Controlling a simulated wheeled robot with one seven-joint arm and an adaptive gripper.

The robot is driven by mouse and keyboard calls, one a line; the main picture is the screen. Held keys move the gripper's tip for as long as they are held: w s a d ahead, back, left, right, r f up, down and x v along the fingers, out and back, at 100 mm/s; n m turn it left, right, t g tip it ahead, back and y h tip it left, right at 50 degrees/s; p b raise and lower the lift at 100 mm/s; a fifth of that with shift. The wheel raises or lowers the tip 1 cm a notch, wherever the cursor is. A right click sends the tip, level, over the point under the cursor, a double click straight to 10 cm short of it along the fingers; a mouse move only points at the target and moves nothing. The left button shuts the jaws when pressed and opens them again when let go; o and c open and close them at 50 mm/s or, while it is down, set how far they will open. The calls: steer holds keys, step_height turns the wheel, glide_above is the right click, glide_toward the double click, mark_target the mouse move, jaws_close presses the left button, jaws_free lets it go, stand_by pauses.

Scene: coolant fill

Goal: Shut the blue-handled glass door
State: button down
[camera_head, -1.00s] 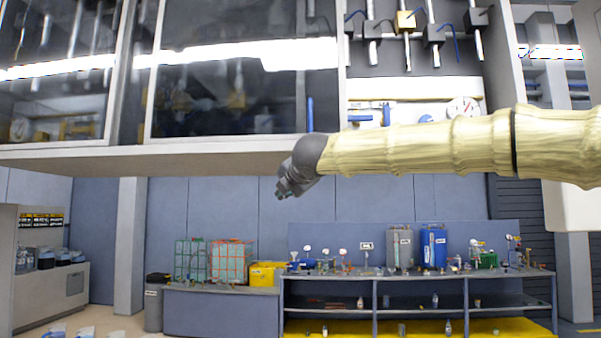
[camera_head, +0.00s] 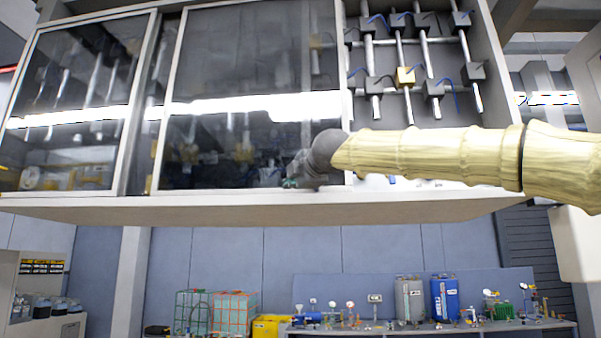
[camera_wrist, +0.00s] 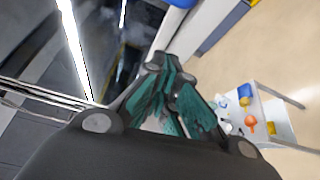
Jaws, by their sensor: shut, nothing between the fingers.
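The glass door (camera_head: 240,70) is a dark framed pane on the overhead cabinet, with a bright light reflected across it. To its right the cabinet is open, showing pipes and valve blocks inside. My gripper (camera_head: 290,183) is shut and empty, in front of the door's lower right part in the head view. Whether it touches the door, I cannot tell. My gripper's dark fingers with green pads also show in the wrist view (camera_wrist: 170,72). The blue handle cannot be made out in the head view now; a blue piece (camera_wrist: 181,3) at the wrist view's top edge may be it.
Another glass pane (camera_head: 75,100) covers the cabinet's left part. The cabinet's bottom ledge (camera_head: 240,210) runs below the doors. A bench (camera_head: 430,328) with a blue tank (camera_head: 445,300) and a grey tank (camera_head: 410,300) stands at the back wall below.

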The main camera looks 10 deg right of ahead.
steer(key=w+d+p, duration=0.2)
steer(key=d, duration=0.1)
steer(key=shift+d+r, duration=0.1)
steer(key=shift+r, duration=0.05)
stand_by(0.4)
steer(key=shift+s+d, duration=0.1)
steer(key=shift+d, duration=0.05)
